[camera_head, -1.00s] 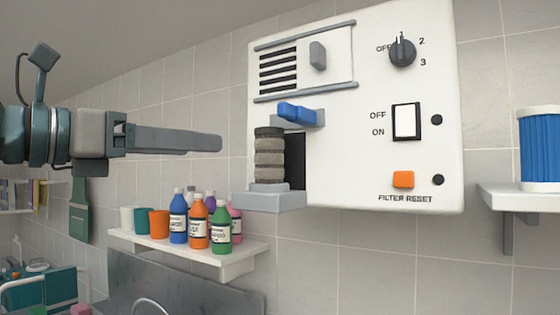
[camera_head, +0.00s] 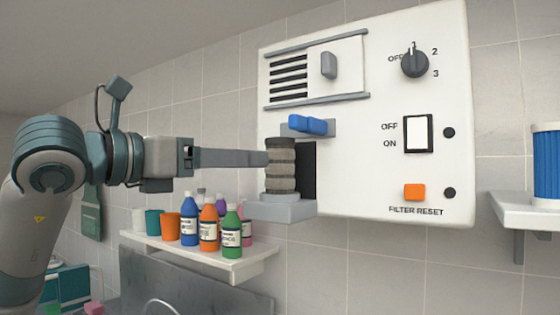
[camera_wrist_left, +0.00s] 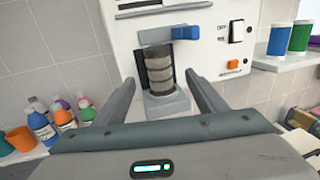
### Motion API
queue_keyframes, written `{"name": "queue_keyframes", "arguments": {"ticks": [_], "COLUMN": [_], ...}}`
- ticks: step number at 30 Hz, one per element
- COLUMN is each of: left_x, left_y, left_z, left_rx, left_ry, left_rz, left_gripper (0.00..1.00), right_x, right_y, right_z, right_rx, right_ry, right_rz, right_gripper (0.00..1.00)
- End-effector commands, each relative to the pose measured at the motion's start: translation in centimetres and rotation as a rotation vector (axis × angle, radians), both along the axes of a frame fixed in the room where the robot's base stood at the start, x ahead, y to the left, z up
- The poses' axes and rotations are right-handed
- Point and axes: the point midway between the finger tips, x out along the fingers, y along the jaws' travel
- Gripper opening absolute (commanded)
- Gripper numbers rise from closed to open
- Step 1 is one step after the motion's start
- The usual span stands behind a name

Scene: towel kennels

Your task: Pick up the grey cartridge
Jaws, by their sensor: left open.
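The grey cartridge (camera_head: 281,166) is a ribbed, brownish-grey cylinder. It stands upright on a grey ledge (camera_head: 282,209) at the lower left of the white wall unit (camera_head: 350,190), in front of a dark slot. My left gripper (camera_head: 262,158) reaches in from the left at the cartridge's height, its fingertips beside the cartridge. In the left wrist view the cartridge (camera_wrist_left: 160,72) shows between and beyond the two spread fingers of the gripper (camera_wrist_left: 168,85), which is open. I cannot tell whether a finger touches it. My right gripper is not in view.
A blue lever (camera_head: 308,124) sits just above the cartridge. A shelf (camera_head: 225,262) with cups and paint bottles lies below my left gripper. At the right, another shelf (camera_head: 520,204) holds a blue pleated cylinder (camera_head: 547,165). The unit has a dial, a switch and an orange button (camera_head: 414,192).

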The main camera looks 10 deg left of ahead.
Motion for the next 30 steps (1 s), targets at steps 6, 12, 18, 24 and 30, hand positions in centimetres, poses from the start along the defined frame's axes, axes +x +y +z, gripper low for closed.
{"name": "queue_keyframes", "arguments": {"ticks": [6, 12, 18, 24, 30], "left_x": [3.2, 4.6, 4.7, 4.8, 5.7], "left_y": [-2.1, -3.1, -3.2, -3.2, -3.7], "left_z": [0.4, 0.1, 0.0, 0.1, 0.1], "left_rx": [0.000, 0.001, -0.001, 0.000, 0.000], "left_ry": [0.004, 0.001, -0.001, 0.000, 0.002], "left_rz": [0.000, -0.001, 0.000, 0.000, 0.000], "left_gripper": [0.65, 0.65, 0.65, 0.65, 0.65], "right_x": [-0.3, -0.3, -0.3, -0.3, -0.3], "right_y": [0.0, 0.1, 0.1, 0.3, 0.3], "right_z": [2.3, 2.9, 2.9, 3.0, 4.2], "right_rx": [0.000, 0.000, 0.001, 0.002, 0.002], "right_ry": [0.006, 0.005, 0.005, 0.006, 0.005], "right_rz": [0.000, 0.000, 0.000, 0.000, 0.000], "right_gripper": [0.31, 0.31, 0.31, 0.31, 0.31]}}
